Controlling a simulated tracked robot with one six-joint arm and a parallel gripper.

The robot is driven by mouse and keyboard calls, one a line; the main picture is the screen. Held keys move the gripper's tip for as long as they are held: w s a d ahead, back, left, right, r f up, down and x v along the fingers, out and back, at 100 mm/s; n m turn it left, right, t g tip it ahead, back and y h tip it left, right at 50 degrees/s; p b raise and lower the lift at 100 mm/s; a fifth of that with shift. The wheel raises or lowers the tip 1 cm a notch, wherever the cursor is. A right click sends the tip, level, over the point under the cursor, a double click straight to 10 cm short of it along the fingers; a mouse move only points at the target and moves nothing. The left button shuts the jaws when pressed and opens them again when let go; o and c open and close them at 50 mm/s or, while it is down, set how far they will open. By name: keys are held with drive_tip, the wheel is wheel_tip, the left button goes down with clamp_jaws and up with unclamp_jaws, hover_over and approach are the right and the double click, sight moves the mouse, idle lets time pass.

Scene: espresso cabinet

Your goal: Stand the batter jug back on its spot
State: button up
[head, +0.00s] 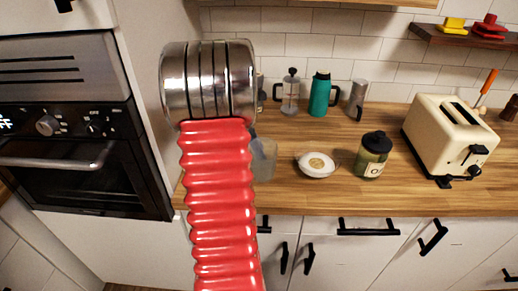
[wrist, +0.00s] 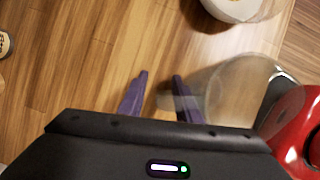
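A clear, see-through jug (head: 264,160), which I take to be the batter jug, is on the wooden counter just right of my red arm. The arm hides its left side. In the wrist view the jug (wrist: 233,92) shows as a faint clear shape right of centre. A pale clear strip from it, perhaps its handle, crosses the right finger and reaches into the gap. My gripper (wrist: 159,95) has two purple fingers standing apart, so it is open. Whether the strip touches them I cannot tell. My gripper is hidden in the head view. No marked spot is clearly visible.
A white round dish (head: 317,164), a lidded jar (head: 372,154) and a cream toaster (head: 450,137) stand to the right. A French press (head: 290,92), a teal flask (head: 320,94) and a grey shaker (head: 358,98) stand behind. A glossy red object (wrist: 292,122) is close at right.

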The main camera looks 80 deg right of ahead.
drive_tip(key=v, duration=1.2)
drive_tip(key=shift+r, duration=0.15)
idle(0.8)
